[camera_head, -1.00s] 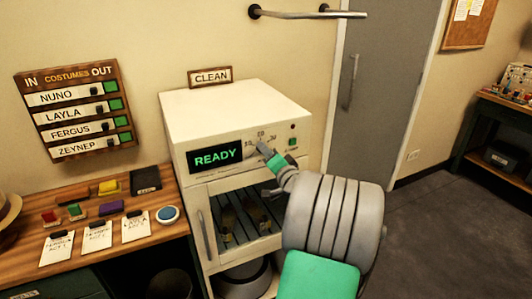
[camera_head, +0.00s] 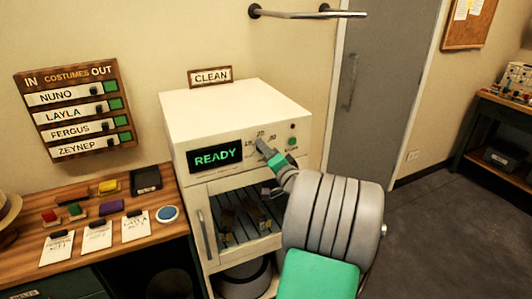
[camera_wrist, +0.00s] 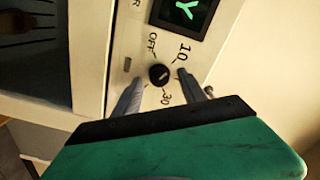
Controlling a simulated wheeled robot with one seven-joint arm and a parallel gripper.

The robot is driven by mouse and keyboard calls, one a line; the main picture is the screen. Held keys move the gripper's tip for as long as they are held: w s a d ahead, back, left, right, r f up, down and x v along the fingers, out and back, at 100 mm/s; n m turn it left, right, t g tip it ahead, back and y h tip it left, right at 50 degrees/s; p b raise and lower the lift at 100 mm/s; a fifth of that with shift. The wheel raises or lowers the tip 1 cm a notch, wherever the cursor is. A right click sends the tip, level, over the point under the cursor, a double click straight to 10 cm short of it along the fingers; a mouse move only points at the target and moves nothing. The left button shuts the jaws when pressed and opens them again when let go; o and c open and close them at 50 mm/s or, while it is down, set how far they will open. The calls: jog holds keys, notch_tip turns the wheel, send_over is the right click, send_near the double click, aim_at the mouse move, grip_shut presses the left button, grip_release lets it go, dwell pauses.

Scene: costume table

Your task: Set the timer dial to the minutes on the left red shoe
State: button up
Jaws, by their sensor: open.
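The timer dial (camera_wrist: 159,75) is a small black knob on the white cabinet's front panel. In the wrist view the marks OFF, 10 and 30 show around it; the mark its pointer faces is hard to tell. My gripper (camera_wrist: 158,84) is open, with one finger on each side of the dial; I cannot tell whether either finger touches it. In the head view my gripper (camera_head: 264,149) covers the dial. The display (camera_head: 215,156) reads READY in green. Dark shapes, perhaps shoes (camera_head: 240,222), lie behind the cabinet's glass door; no red shoe can be made out.
A green button (camera_head: 292,142) sits right of the dial. The cabinet door has a vertical handle (camera_head: 205,235) on its left. The wooden table (camera_head: 110,226) at left holds cards, ink pads and a blue round pad. A metal rail (camera_head: 305,14) is on the wall above.

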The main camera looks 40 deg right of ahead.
jog(key=b+v, duration=0.2)
jog(key=v, duration=0.5)
jog(key=shift+s, duration=0.35)
jog(key=shift+a, duration=0.15)
